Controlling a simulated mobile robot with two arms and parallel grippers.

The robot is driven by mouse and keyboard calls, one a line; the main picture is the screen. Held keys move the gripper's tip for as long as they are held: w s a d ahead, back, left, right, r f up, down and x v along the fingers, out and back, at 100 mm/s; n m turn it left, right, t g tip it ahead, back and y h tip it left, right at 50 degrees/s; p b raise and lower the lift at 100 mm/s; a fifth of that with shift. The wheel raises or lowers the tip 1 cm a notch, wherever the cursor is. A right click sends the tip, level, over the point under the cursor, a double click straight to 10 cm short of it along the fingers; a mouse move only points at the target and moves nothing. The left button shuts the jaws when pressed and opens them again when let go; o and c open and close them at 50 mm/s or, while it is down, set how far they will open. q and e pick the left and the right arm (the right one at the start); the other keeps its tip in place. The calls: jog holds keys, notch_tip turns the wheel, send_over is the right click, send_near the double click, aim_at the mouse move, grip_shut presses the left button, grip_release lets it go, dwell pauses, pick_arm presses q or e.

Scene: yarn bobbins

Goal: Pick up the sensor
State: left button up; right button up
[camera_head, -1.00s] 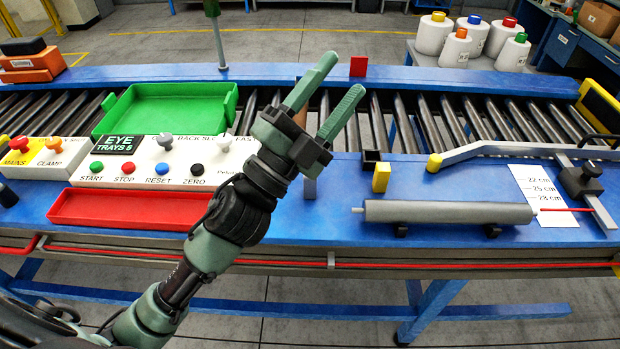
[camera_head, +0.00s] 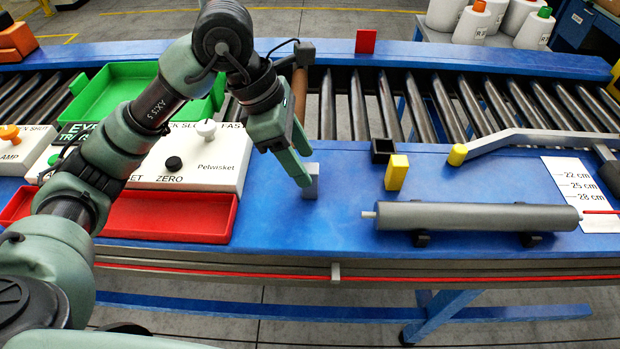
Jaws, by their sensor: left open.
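A small grey upright block (camera_head: 311,183) stands on the blue table in front of the rollers; it may be the sensor, but no label shows. My left gripper (camera_head: 303,168) points down and right, its green fingers apart and empty. One fingertip is at the left of the grey block in the picture; I cannot tell whether it touches. A dark box with a cable (camera_head: 304,52) sits at the far rail behind my gripper. My right gripper is out of view.
A yellow block (camera_head: 397,173) and a black open box (camera_head: 383,151) stand to the right. A grey roller (camera_head: 470,216) lies on supports near the front edge. A red tray (camera_head: 180,219) and a white control panel (camera_head: 210,177) are at left.

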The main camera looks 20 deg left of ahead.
aim_at(317, 181)
pick_arm(q)
jog(key=p+x, duration=0.2)
jog(key=x, duration=0.4)
jog(key=shift+w+d+f, duration=0.15)
jog(key=shift+d, duration=0.05)
jog(key=shift+f, duration=0.2)
grip_shut()
